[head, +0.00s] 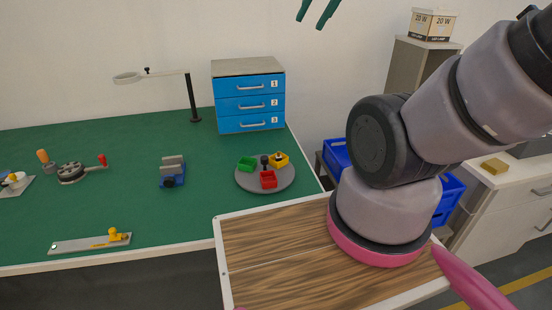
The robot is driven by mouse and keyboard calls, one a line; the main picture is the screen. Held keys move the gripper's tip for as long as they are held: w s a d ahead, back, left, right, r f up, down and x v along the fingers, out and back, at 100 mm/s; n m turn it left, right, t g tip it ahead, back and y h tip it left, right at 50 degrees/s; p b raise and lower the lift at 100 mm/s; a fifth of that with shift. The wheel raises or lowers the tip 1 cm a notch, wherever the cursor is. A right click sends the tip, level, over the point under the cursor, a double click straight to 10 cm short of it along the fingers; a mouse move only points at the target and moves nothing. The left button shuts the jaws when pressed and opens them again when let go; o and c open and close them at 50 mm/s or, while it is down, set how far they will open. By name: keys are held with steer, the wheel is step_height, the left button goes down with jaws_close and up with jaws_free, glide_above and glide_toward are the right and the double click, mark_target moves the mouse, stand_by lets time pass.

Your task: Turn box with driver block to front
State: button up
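A round grey turntable (245,184) stands on the green bench near its right end. It carries a green box (246,164) at back left, a yellow box (280,159) at back right and a red box (268,179) at the front. A dark knob (264,159) rises between them. The yellow box has something small and dark in or at it; I cannot tell whether it is the driver block. The contents of the green and red boxes are too small to make out. My gripper (310,24) shows only as two separated green fingers at the top edge, empty and far above the turntable.
A blue drawer cabinet (248,105) stands behind the turntable, with a lamp (192,98) to its left. A small vise (172,172) sits left of the turntable. Bare bench lies between them. My arm fills the right side. Blue crates (336,155) stand beyond the bench.

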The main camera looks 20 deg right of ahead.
steer(key=shift+o, duration=1.1)
steer(key=w+a+f+m+g, duration=0.1)
steer(key=w+f+g, duration=0.1)
steer(key=w+f, duration=0.3)
steer(key=shift+w+a+y, duration=0.4)
steer(key=shift+w, duration=0.75)
steer(key=m+g+h, duration=0.3)
steer(key=m+g, duration=0.2)
glide_above(264, 157)
step_height(264, 157, down, 28)
step_height(264, 157, down, 11)
steer(key=shift+s+r, duration=0.1)
steer(key=shift+r, duration=0.1)
jaws_close()
